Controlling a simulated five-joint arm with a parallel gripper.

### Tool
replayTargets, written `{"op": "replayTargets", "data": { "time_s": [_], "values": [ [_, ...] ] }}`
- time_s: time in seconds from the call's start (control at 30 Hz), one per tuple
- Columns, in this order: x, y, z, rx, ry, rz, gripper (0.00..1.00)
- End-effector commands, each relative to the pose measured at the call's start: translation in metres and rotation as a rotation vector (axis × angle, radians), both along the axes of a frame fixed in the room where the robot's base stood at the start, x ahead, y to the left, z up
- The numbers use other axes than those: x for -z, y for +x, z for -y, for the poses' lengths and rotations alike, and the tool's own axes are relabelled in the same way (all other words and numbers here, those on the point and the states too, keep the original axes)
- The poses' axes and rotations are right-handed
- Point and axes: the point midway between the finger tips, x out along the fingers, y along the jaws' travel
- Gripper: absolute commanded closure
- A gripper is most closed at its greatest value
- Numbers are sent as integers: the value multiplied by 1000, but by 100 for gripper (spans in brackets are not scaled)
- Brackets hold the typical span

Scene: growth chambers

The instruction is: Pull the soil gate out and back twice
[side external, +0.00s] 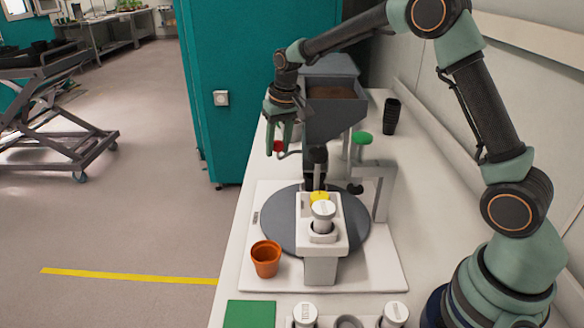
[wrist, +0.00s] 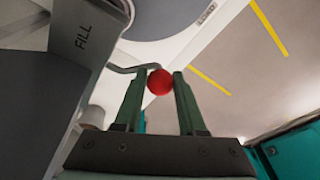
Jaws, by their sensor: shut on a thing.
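The soil gate's red knob (side external: 278,146) sits at the end of a thin bent grey rod (side external: 290,153), left of the grey hopper (side external: 338,122). My gripper (side external: 282,140) reaches down from above, its green fingers around the knob. In the wrist view, my gripper (wrist: 160,80) is shut on the red knob (wrist: 160,83), one finger on each side. The bent rod (wrist: 128,68) runs from the knob toward the hopper (wrist: 75,45), marked FILL. The gate plate itself is hidden, so I cannot tell how far out it is. Brown soil (side external: 332,91) lies in the hopper.
Below the hopper is a round grey turntable (side external: 283,232) on a white base (side external: 262,197). A white fixture with a white-capped container (side external: 323,212) stands over it. An orange pot (side external: 266,259) stands at left. A green-topped part (side external: 362,137) and black cups (side external: 392,117) are to the right.

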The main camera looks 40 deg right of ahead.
Motion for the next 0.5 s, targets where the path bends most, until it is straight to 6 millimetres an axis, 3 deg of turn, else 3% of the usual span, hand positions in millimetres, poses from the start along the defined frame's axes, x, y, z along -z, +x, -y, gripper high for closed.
{"op": "replayTargets", "data": {
  "time_s": [0.5],
  "values": [
    [-3, -20, -27, -10, 9, 15, 91]
  ]
}}
